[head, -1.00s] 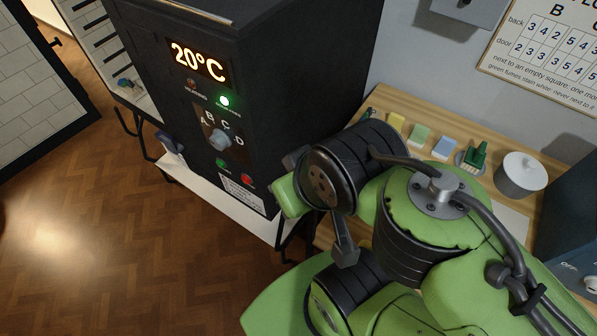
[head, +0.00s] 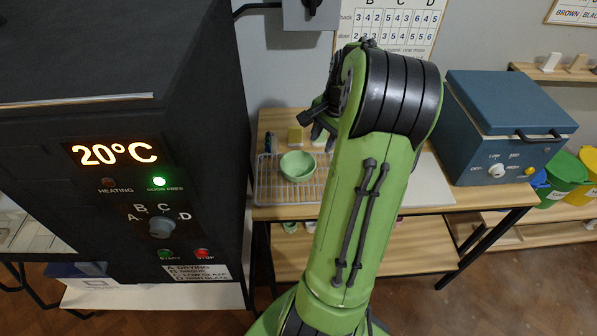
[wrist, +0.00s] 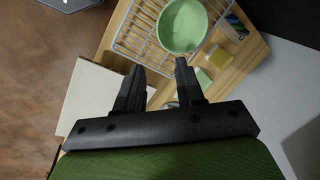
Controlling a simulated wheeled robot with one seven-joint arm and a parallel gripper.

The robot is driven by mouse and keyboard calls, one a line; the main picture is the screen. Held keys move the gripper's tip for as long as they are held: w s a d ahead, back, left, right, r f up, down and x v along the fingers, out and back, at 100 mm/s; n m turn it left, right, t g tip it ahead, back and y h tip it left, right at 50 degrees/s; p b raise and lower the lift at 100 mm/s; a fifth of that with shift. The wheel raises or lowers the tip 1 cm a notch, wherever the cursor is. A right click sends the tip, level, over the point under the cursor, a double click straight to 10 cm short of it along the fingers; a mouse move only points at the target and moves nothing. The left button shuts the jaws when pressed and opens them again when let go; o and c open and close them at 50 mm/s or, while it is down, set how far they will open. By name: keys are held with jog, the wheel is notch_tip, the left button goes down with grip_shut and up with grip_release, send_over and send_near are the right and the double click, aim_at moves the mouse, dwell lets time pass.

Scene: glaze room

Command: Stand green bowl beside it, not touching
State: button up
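The green bowl (head: 298,166) stands upright and looks empty on a wire rack (head: 264,190) at the left of the wooden bench. In the wrist view, the bowl (wrist: 182,26) is beyond my fingertips, on the rack (wrist: 134,45). My gripper (wrist: 159,76) is open, with nothing between its two dark fingers. It appears apart from the bowl. In the head view my green arm hides part of the bench right of the bowl, and the fingertips are hard to make out there.
The black kiln (head: 120,240) stands left of the bench and reads 20°C. A yellow block (head: 295,134) is behind the bowl. A blue box with a lid (head: 508,105) stands at the bench's right. Green (head: 563,172) and yellow buckets are farther right.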

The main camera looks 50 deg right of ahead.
jog(key=b, duration=0.2)
send_near(312, 171)
jog(key=x, duration=1)
jog(key=shift+w, duration=0.1)
grip_shut()
